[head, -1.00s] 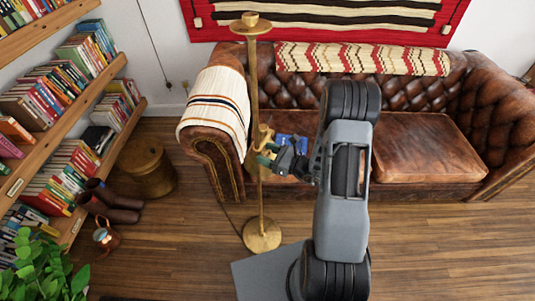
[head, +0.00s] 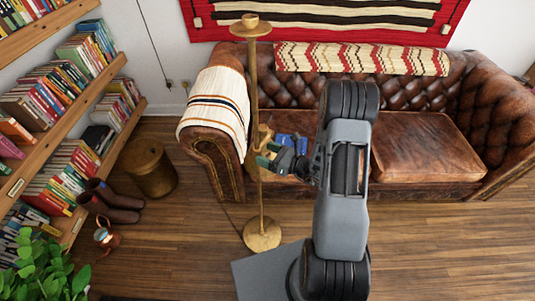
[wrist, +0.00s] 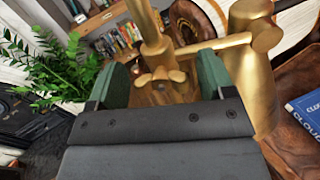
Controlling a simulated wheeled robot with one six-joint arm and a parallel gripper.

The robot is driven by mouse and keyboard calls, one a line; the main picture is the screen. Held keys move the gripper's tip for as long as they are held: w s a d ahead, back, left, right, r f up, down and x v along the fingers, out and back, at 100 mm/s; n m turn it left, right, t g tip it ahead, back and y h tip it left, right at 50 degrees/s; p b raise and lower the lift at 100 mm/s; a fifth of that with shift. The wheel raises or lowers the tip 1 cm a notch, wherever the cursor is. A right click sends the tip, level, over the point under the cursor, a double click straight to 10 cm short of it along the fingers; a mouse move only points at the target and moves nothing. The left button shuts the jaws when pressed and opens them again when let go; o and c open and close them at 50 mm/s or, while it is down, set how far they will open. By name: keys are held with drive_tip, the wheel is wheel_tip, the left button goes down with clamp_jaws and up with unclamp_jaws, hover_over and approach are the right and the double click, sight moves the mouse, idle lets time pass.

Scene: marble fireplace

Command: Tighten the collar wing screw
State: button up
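The brass floor stand (head: 254,85) stands upright in front of the sofa's left end, with brass fittings (head: 263,135) partway up its pole. In the wrist view, the small brass wing screw (wrist: 162,77) sits below a brass tube (wrist: 145,22), its wings spread sideways. My gripper (head: 265,158) is beside the pole at the fittings' height. In the wrist view, its green fingers (wrist: 163,80) are apart, one on each side of the wing screw, with visible gaps. I cannot tell how deep the screw lies between them.
A brass rod (wrist: 215,43) and thick brass cylinder (wrist: 252,75) are close to the right finger. A leather sofa (head: 425,150) stands behind, with a blue book (head: 290,141) on it. A bookshelf (head: 75,150), brass drum (head: 149,168) and plant (head: 45,270) stand left.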

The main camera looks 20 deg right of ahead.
drive_tip(key=shift+o, duration=0.4)
drive_tip(key=shift+d, duration=0.1)
drive_tip(key=shift+s+d, duration=0.25)
drive_tip(key=shift+d, duration=0.05)
drive_tip(key=b+v, duration=0.1)
drive_tip(key=v, duration=1.2)
drive_tip(key=shift+b, duration=0.3)
drive_tip(key=shift+r, duration=0.15)
drive_tip(key=p+x, duration=0.6)
drive_tip(key=x, duration=0.7)
drive_tip(key=c, duration=0.9)
